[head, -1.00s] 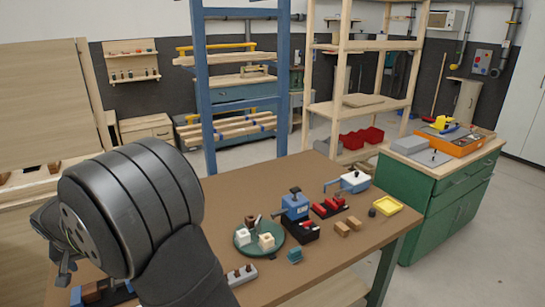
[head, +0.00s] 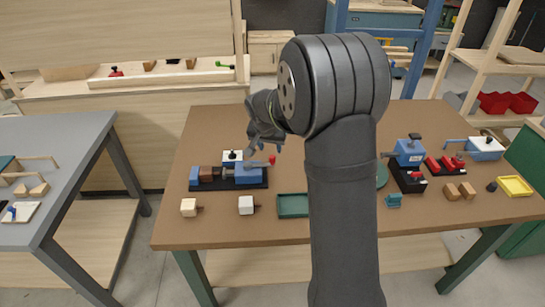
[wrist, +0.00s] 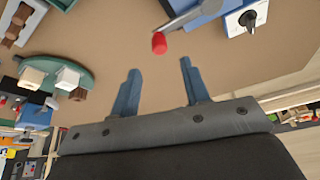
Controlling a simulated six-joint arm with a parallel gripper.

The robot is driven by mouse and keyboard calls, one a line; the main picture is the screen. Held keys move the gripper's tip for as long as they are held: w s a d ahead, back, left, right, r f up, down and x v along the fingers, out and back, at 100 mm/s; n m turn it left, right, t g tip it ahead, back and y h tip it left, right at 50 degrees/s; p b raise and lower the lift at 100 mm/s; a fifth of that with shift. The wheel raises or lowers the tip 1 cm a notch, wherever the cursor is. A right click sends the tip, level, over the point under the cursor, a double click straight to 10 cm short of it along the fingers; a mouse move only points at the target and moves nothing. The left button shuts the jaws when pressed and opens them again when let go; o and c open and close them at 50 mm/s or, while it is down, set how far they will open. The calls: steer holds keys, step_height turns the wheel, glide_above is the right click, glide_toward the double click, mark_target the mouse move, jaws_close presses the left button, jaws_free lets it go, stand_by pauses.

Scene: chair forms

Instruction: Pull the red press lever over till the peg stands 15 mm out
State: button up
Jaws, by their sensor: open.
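The press is a blue block (head: 247,175) on a black base on the brown table, left of my arm in the head view. Its lever ends in a red knob (head: 272,160); the red knob also shows in the wrist view (wrist: 159,43), just beyond my fingertips. A brown block (head: 210,173) sits in the press beside another blue part at the left end. I cannot make out the peg in the press or how far it stands out. My gripper (head: 264,140) is open and empty near the lever; its two blue fingers (wrist: 159,86) are apart, not around the knob.
A white box with a black knob (head: 232,157) stands behind the press. Cream blocks with brown pegs (head: 246,205) and a green tray (head: 293,205) lie in front. Another blue device (head: 409,152), red parts and a yellow tray (head: 515,186) are at the right.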

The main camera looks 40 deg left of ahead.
mark_target(272, 156)
steer(key=x, duration=0.8)
jaws_close()
